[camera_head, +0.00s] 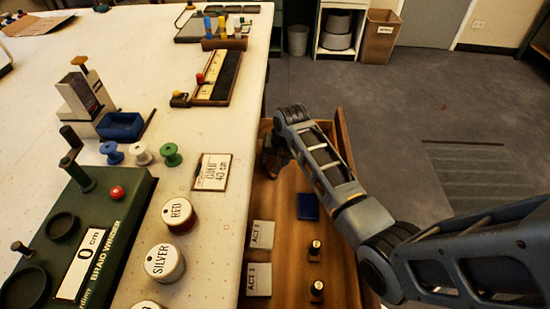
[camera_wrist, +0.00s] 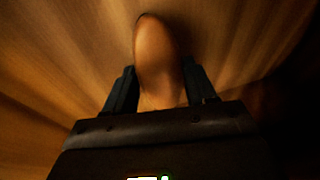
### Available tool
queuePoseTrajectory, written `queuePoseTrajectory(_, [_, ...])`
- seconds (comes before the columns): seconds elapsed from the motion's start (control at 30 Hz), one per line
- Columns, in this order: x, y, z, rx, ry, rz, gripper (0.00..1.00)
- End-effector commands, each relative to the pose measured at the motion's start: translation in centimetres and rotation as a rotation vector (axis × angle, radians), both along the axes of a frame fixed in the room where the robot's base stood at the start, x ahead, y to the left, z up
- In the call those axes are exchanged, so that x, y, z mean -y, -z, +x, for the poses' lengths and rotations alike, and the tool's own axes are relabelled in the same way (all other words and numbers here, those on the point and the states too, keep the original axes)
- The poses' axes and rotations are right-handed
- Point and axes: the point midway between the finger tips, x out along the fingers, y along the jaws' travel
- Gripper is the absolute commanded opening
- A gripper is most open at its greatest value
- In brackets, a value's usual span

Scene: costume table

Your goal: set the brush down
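The brush (camera_wrist: 158,55), a rounded brown wooden shape, is between the two fingers of my gripper (camera_wrist: 161,92) in the wrist view. The fingers lie close against both its sides, and its lower end is hidden by the gripper body. In the head view my gripper (camera_head: 271,158) is down inside the far end of the open wooden drawer (camera_head: 343,135), largely hidden behind my arm. I cannot make out the brush there. Wood-coloured surface surrounds the brush in the wrist view; whether the brush touches it I cannot tell.
The drawer also holds an ACT 2 card (camera_head: 262,235), an ACT 1 card (camera_head: 258,279), a blue block (camera_head: 307,206) and two small dark-topped pieces (camera_head: 315,248). The table (camera_head: 215,250) beside it carries a green braid winder (camera_head: 125,205), labelled tins (camera_head: 164,262) and spools (camera_head: 171,154).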

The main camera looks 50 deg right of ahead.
Motion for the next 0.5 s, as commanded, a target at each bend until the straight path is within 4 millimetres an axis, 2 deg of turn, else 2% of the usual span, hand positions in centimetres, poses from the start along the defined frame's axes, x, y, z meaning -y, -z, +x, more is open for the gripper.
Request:
queuePoseTrajectory(0.03, [-0.01,-0.01,-0.01,0.000,0.000,0.000,0.61])
queuePoseTrajectory(0.2, [-0.01,0.00,-0.02,0.000,0.000,0.000,0.77])
queuePoseTrajectory(0.5, [0.02,-0.22,-0.04,-0.001,0.000,-0.001,0.77])
